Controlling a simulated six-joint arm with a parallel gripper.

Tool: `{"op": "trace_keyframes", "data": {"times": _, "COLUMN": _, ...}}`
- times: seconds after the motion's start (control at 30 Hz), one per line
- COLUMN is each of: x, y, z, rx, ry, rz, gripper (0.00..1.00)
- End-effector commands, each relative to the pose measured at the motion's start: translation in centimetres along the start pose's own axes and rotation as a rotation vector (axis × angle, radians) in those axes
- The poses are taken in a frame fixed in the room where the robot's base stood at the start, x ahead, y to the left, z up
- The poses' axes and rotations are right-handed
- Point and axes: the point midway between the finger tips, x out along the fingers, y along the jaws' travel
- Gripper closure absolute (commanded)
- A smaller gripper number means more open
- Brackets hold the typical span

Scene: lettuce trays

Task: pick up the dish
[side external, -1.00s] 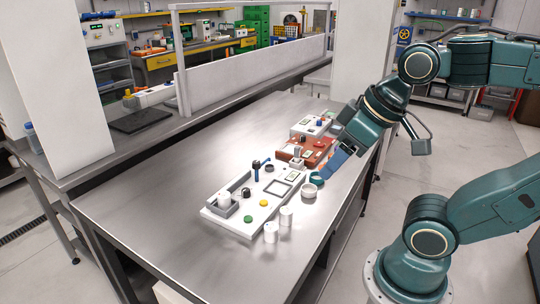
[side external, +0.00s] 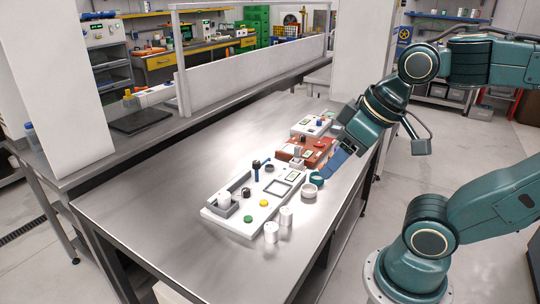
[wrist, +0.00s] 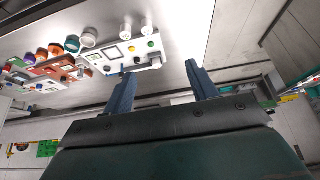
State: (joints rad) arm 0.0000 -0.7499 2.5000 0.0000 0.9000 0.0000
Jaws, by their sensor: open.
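The dish (side external: 309,190) is a small, pale round bowl with an open top. It stands on the steel table beside the right edge of the white panel, next to a teal round piece (side external: 317,180). In the wrist view the dish (wrist: 88,39) is at the upper left, outside the space between the fingers. My gripper (side external: 328,171) is above the table, up and to the right of the dish in the side view. In the wrist view my gripper (wrist: 161,69) has its two blue fingers wide apart with nothing between them.
A white panel (side external: 232,220) with buttons and small blocks lies left of the dish. A red-brown panel (side external: 319,157) and another white panel are behind. Two white cylinders (side external: 271,232) (side external: 286,217) stand in front. The table (side external: 150,205) is clear on the left.

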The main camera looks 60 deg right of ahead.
Motion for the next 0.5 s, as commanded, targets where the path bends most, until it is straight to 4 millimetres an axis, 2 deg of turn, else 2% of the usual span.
{"op": "trace_keyframes", "data": {"times": 0.27, "x": 0.0, "y": 0.0, "z": -0.1, "rx": 0.006, "ry": -0.002, "rz": 0.001, "gripper": 0.42}}
{"op": "trace_keyframes", "data": {"times": 0.5, "x": 0.3, "y": 0.5, "z": -1.6, "rx": 0.093, "ry": -0.034, "rz": 0.006, "gripper": 0.42}}
